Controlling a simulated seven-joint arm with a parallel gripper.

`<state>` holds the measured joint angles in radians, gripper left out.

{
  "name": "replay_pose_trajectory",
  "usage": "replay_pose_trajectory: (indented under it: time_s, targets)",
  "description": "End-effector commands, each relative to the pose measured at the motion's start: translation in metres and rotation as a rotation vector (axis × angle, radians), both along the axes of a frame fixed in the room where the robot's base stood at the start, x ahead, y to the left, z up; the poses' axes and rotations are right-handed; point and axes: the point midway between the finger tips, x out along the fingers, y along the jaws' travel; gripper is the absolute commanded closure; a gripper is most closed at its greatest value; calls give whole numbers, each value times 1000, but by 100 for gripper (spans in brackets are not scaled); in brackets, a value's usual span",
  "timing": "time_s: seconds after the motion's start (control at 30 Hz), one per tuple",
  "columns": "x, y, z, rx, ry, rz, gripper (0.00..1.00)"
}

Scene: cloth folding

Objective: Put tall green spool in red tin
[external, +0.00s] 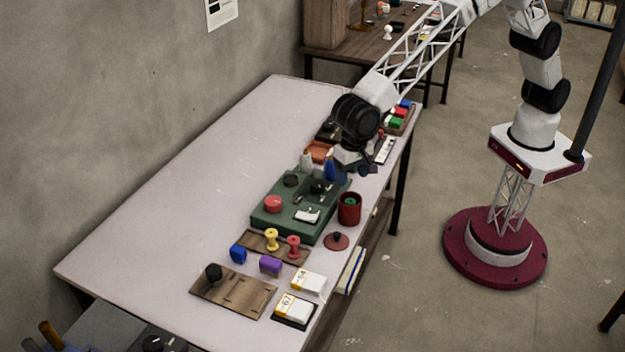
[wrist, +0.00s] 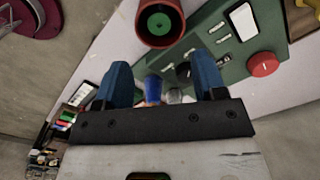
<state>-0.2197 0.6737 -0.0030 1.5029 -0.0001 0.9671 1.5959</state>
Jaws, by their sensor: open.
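The red tin (external: 349,209) stands upright beside the right edge of the green board, with its top open. A green spool (external: 350,201) is inside it, with its round end and dark centre facing up; its lower part is hidden by the wall. In the wrist view the red tin (wrist: 137,28) is at the top, with the green spool (wrist: 166,18) inside. My gripper (external: 346,172) is over the far end of the green board, apart from the tin. In the wrist view my gripper (wrist: 161,90) has its blue fingers wide apart and nothing held between them.
The green board (external: 272,222) carries a red knob (external: 273,203) and small fittings. A wooden rack (external: 256,243) holds yellow and red spools. A brown lid (external: 336,242) lies near the tin. Blocks and cards lie in front. The table's left side is clear.

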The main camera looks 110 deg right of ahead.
Motion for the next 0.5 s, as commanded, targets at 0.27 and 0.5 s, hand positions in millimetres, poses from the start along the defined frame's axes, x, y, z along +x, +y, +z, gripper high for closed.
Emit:
replay_pose_trajectory:
  time_s: [0.27,0.5]
  targets:
    - [0,0,13,0,1,0,36]
    - [0,0,13,0,1,0,36]
